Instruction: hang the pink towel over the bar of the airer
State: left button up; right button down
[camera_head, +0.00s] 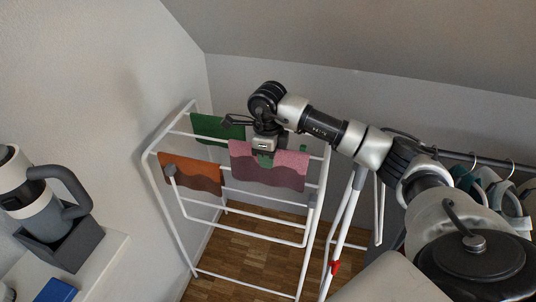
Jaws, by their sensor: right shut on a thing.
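The pink towel (287,173), pale pink with a darker mauve wavy lower part, hangs spread out at the upper part of the white airer (258,200). My right gripper (265,149) is above the towel's upper edge and shut on it. The gripper covers part of that edge. I cannot tell whether the towel rests on a bar or only hangs from the gripper. My left gripper is not in view.
An orange and brown towel (191,172) hangs on the airer to the left, and a green cloth (213,127) hangs behind. Clothes on hangers (490,183) hang at the right. A grey and white handled vessel (40,205) stands in a dark box on a white surface at the left.

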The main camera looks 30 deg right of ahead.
aim_at(268, 182)
jog(key=shift+f+b, duration=3.4)
jog(key=shift+f, duration=1.55)
jog(key=c, duration=0.9)
grip_release()
